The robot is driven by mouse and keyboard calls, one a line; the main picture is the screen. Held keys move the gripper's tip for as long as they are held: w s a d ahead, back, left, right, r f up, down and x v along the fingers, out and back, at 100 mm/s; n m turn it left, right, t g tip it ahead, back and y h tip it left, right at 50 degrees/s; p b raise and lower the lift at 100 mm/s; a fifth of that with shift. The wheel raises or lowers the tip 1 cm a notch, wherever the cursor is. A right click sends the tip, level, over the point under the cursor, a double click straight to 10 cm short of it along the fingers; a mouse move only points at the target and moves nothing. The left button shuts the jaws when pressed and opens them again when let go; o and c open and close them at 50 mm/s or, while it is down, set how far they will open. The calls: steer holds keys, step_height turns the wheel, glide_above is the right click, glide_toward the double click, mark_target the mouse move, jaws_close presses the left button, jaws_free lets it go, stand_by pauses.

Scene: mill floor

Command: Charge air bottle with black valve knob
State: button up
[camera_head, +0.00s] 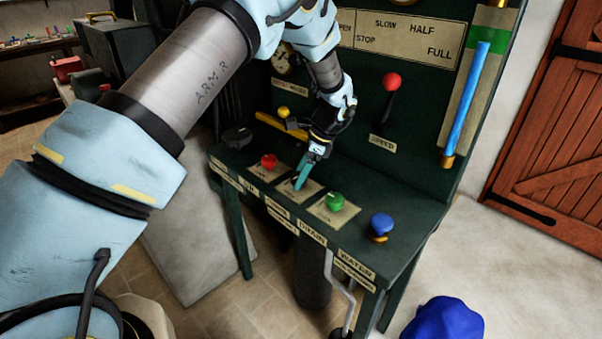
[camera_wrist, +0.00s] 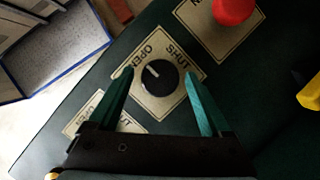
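The black valve knob (camera_wrist: 160,80) sits on a cream OPEN/SHUT plate (camera_wrist: 150,104) on the sloping green desk. Its white mark points to the upper left in the wrist view, on the OPEN side. My gripper (camera_wrist: 158,75) is open, with one teal finger on each side of the knob and a visible gap at each side. In the head view my gripper (camera_head: 302,176) points down at the plate between the red and green knobs, and hides most of the black knob. A round gauge (camera_head: 283,63) is on the upright panel, partly behind my arm; its reading is too small to tell.
A red knob (camera_head: 268,160) is left of my gripper; a green knob (camera_head: 335,201) and a blue knob (camera_head: 381,224) are right. A red-topped speed lever (camera_head: 391,83) and a yellow lever (camera_head: 282,124) stand on the panel behind. A dark cylinder (camera_head: 312,278) is under the desk.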

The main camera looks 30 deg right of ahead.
steer(key=shift+o, duration=0.2)
steer(key=shift+d+r, duration=0.2)
steer(key=shift+r, duration=0.25)
steer(key=b+v, duration=0.2)
steer(key=v, duration=0.8)
steer(key=shift+b, duration=0.4)
steer(key=shift+s+a, duration=0.1)
steer(key=w+a+r+n+g+h, duration=0.1)
steer(key=w+a+n, duration=0.3)
steer(key=a, duration=0.8)
steer(key=w+a+r+n+g+h, duration=0.1)
steer(key=w+a+r+n, duration=0.1)
steer(key=a+n, duration=0.65)
steer(key=s+a+n, duration=0.3)
steer(key=a, duration=0.5)
steer(key=s+a+n+h, duration=0.1)
steer(key=s+a+n, duration=0.2)
steer(key=a, duration=0.6)
steer(key=s+a+n+t+h, duration=0.1)
steer(key=s+a+n, duration=0.3)
steer(key=a, duration=0.4)
steer(key=shift+a+f+n, duration=0.2)
steer(key=shift+f+n, duration=0.05)
steer(key=shift+n, duration=0.4)
